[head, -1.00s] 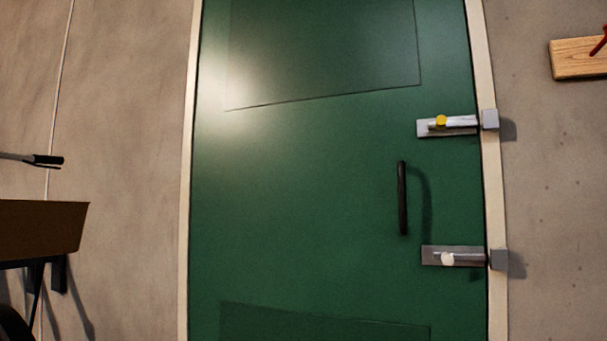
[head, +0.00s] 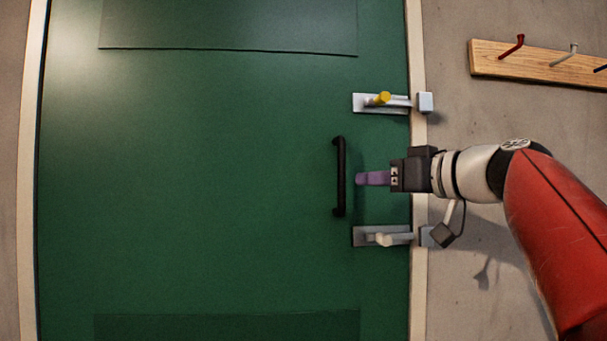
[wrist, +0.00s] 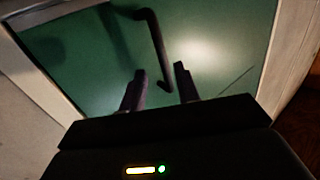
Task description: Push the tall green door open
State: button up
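The tall green door (head: 200,190) fills much of the head view and looks shut in its pale frame (head: 418,285). A black vertical handle (head: 340,178) is near its right edge. An upper bolt with a yellow knob (head: 383,98) and a lower bolt with a pale knob (head: 384,240) sit above and below it. I cannot tell whether either bar enters its block. My gripper (head: 360,180) has purple fingers just right of the handle. In the wrist view my gripper (wrist: 160,80) is open and empty, the handle (wrist: 152,40) showing ahead between its fingertips; contact is unclear.
Grey keeper blocks, upper (head: 425,102) and lower (head: 428,236), are on the right of the frame. A wooden hook rack (head: 490,58) hangs on the right wall. The door surface left of the handle is clear.

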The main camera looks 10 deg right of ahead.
aim_at(345, 172)
jog(key=shift+n, duration=0.3)
jog(key=x, duration=0.2)
jog(key=r+p+x, duration=0.1)
jog(key=x, duration=0.5)
jog(key=shift+a+r+p, duration=0.15)
jog(key=shift+r+p, duration=0.15)
jog(key=shift+r, duration=0.05)
grip_shut()
